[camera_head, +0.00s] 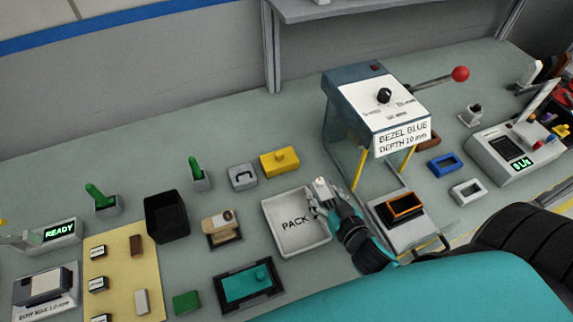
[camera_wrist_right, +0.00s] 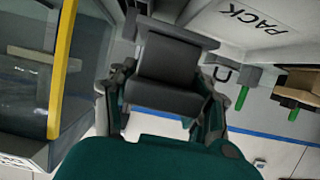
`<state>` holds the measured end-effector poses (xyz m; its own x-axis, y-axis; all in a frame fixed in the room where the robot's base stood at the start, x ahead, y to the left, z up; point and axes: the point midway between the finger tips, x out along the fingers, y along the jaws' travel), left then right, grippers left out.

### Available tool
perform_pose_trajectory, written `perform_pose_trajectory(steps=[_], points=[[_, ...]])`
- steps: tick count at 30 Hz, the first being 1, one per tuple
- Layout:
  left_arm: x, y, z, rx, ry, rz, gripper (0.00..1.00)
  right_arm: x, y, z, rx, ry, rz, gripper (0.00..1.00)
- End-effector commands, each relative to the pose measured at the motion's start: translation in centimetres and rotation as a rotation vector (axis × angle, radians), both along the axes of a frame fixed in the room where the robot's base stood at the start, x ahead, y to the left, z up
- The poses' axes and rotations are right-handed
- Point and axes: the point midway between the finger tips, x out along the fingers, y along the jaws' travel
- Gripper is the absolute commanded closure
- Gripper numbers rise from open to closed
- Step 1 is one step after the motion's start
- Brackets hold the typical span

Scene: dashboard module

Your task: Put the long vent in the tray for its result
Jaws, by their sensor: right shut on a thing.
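My right gripper (camera_head: 327,197) is shut on a small block-like piece (camera_head: 320,185) at the right edge of the white PACK tray (camera_head: 303,240). The piece looks pale on top in the head view. In the right wrist view it is a dark grey block (camera_wrist_right: 172,72) between the fingers of the right gripper (camera_wrist_right: 168,95), with a wider bar across its end. I cannot tell for sure whether it is the long vent. The PACK tray looks empty, and part of its right side is hidden by the gripper.
The BEZEL BLUE press (camera_head: 372,105) stands close right of my right gripper, with an orange frame (camera_head: 403,207) at its base. A black bin (camera_head: 165,217), a teal piece in a dark tray (camera_head: 245,285) and a bow gauge (camera_head: 45,290) are at the left.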

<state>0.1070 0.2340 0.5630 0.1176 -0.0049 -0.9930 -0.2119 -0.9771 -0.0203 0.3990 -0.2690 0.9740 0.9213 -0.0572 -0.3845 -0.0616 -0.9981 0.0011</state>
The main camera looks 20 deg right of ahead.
Motion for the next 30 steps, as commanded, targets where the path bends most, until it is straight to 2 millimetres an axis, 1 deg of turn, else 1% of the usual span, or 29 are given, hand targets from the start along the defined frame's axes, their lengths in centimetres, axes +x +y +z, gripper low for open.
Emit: perform_pose_trajectory(steps=[1, 6, 8, 12, 15, 20, 22, 24, 25, 27, 30], points=[[-0.8, 0.0, 0.9, 0.0, 0.01, 0.0, 0.6, 1.4, 0.5, 0.7, 0.0, -0.008, 0.002, 0.93], [-3.1, 0.1, 2.4, 0.004, 0.044, 0.0, 0.6, 5.7, 2.2, 0.3, 0.001, -0.006, 0.001, 0.93], [-3.6, 0.2, 2.8, 0.004, 0.052, 0.0, 0.6, 7.2, 2.9, 0.1, 0.0, -0.006, 0.002, 0.93], [-3.7, 0.2, 3.7, 0.004, 0.053, 0.0, 0.6, 10.3, 4.1, -0.3, 0.001, -0.005, 0.001, 0.93], [-3.1, 0.1, 4.1, 0.004, 0.044, 0.0, 0.6, 11.7, 4.7, -0.7, -0.001, -0.003, 0.001, 0.93], [-1.2, 0.0, 4.4, 0.001, 0.017, -0.001, 0.6, 12.8, 5.2, -0.9, 0.0, -0.004, 0.001, 0.93], [-0.7, -0.1, 4.7, 0.0, 0.008, -0.001, 0.6, 13.6, 5.5, -0.9, 0.0, -0.004, 0.002, 0.93], [-0.7, -0.1, 4.5, -0.001, 0.008, -0.001, 0.6, 13.4, 5.5, -2.5, 0.001, 0.002, -0.001, 0.93], [-0.8, -0.1, 4.5, -0.001, 0.009, -0.001, 0.6, 13.4, 5.5, -3.0, 0.001, 0.002, 0.001, 0.93], [-1.1, 0.0, 4.9, 0.0, 0.013, -0.001, 0.6, 13.4, 5.4, -3.6, 0.002, -0.001, -0.003, 0.93], [-1.5, 0.0, 5.0, 0.0, 0.02, -0.001, 0.6, 13.4, 5.5, -4.4, 0.001, -0.002, 0.0, 0.93]])
